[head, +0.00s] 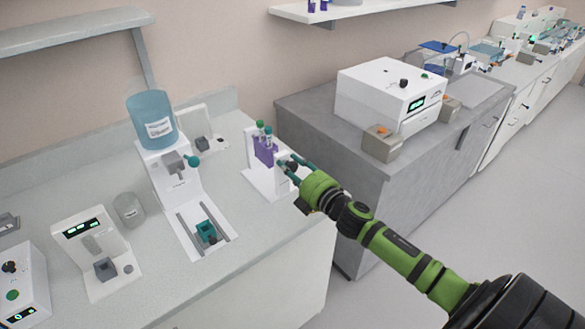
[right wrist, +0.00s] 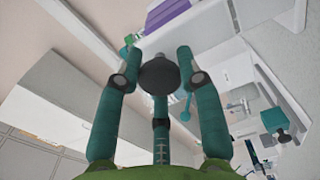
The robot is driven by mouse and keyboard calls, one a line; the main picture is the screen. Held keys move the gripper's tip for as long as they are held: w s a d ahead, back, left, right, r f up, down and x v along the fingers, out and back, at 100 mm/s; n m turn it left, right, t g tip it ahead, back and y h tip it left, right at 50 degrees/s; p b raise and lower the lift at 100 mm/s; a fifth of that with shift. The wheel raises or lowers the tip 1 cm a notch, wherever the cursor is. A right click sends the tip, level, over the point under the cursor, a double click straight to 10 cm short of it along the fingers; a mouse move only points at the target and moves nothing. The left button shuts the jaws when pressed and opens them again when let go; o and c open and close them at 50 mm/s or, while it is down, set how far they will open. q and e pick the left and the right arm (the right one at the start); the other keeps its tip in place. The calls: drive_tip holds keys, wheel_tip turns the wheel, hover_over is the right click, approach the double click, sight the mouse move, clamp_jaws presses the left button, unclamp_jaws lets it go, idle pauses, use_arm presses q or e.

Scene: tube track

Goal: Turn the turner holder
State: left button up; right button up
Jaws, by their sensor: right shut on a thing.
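The turner holder is a purple block (head: 265,151) in a white stand (head: 262,180) near the right edge of the light counter. Tubes with green and teal caps stand upright in it. My right gripper (head: 289,165) reaches its right side. In the right wrist view, a dark round knob (right wrist: 160,75) sits between the teal fingers, and my right gripper (right wrist: 160,68) is shut on it. The purple block (right wrist: 168,14) shows at the top there. The fingers partly hide the knob in the head view. My left gripper is not in view.
A white dispenser with a blue tank (head: 152,118) stands left of the holder. A clear beaker (head: 129,208) and a white device (head: 92,250) are farther left. A grey bench (head: 300,112) with a white machine (head: 385,92) lies right, across a gap.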

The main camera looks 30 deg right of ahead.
drive_tip(key=shift+a+n, duration=0.2)
drive_tip(key=shift+n, duration=0.1)
drive_tip(key=o, duration=1.1)
drive_tip(key=shift+o, duration=0.2)
drive_tip(key=shift+a, duration=0.15)
drive_tip(key=s+d, duration=0.1)
drive_tip(key=s, duration=1.1)
